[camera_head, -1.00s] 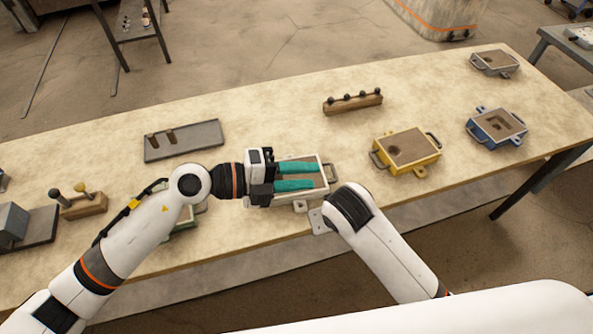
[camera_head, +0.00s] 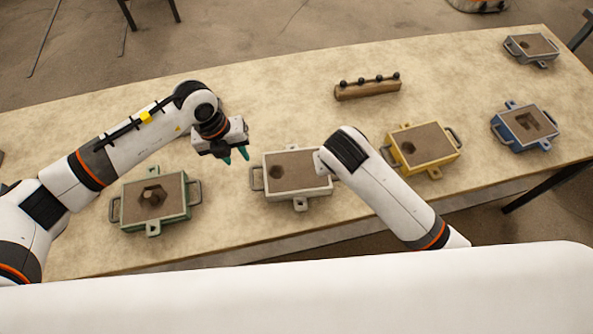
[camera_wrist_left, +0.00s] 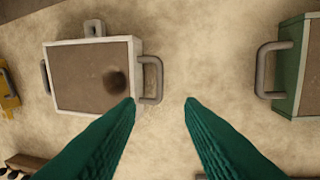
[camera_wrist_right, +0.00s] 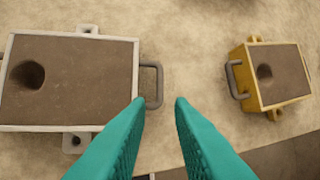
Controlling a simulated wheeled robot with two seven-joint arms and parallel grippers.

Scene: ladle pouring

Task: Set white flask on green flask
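The white flask (camera_head: 297,171), a white-rimmed box with brown fill and a round dark hole, lies flat on the table. The green flask (camera_head: 160,196), with a hexagonal hollow, lies to its left, apart from it. My left gripper (camera_head: 236,158) is open and empty above the gap between them. In the left wrist view its fingers (camera_wrist_left: 162,102) point down beside the handle of the white flask (camera_wrist_left: 85,80); the green flask (camera_wrist_left: 308,70) is at the right edge. My right gripper (camera_wrist_right: 160,101) is open and empty near the white flask's other handle (camera_wrist_right: 152,85); my arm hides it in the head view.
The yellow flask (camera_head: 425,146) and blue flask (camera_head: 524,127) lie to the right, and a grey flask (camera_head: 531,47) at the far right corner. A wooden block with dark knobs (camera_head: 367,89) stands behind. The table behind the white flask is clear.

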